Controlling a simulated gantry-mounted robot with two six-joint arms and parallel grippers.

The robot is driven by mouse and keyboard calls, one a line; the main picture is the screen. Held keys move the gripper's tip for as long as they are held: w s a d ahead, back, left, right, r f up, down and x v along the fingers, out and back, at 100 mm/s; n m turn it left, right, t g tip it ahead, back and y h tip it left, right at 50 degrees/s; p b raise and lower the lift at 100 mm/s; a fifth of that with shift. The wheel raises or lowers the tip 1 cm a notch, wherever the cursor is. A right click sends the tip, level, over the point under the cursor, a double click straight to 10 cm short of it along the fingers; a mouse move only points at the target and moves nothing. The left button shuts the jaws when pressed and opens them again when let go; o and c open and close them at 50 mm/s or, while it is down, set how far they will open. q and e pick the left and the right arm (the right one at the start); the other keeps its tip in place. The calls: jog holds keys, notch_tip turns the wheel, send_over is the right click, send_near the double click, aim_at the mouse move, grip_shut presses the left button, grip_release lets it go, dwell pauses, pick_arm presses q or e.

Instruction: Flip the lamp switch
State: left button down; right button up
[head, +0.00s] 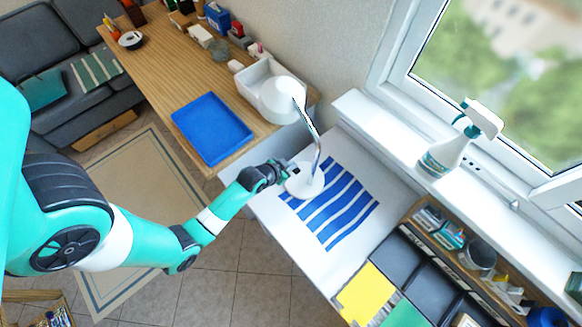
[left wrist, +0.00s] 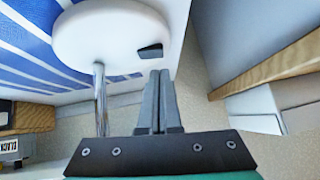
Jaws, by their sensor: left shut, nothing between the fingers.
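The white desk lamp (head: 306,181) stands upright on a blue-and-white striped mat (head: 343,214). Its round base, chrome stem and white shade show in the head view. In the left wrist view the lamp base (left wrist: 100,38) fills the upper left, with a small black switch (left wrist: 150,51) near its edge. My left gripper (head: 284,170) is shut and empty, at the left edge of the base. In the left wrist view its fingertips (left wrist: 159,74) point at the switch from just below; I cannot tell whether they touch it. My right gripper is not in view.
A blue tray (head: 212,128) and a white bin (head: 262,88) are on the wooden desk (head: 150,62) behind. A spray bottle (head: 459,140) stands on the windowsill. Dark trays (head: 395,256) and a small shelf are at the right. Open floor lies left of the white table.

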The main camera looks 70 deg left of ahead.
pick_arm(q)
jog(key=shift+s+f, duration=0.15)
jog(key=shift+f, duration=0.7)
jog(key=shift+a, duration=0.1)
jog(key=shift+s+a+f, duration=0.1)
jog(key=shift+f, duration=0.3)
jog(key=shift+d+r, duration=0.1)
jog(key=shift+d, duration=0.25)
jog(key=shift+w+d, duration=0.3)
jog(key=shift+d, duration=0.1)
jog(key=shift+r, duration=0.1)
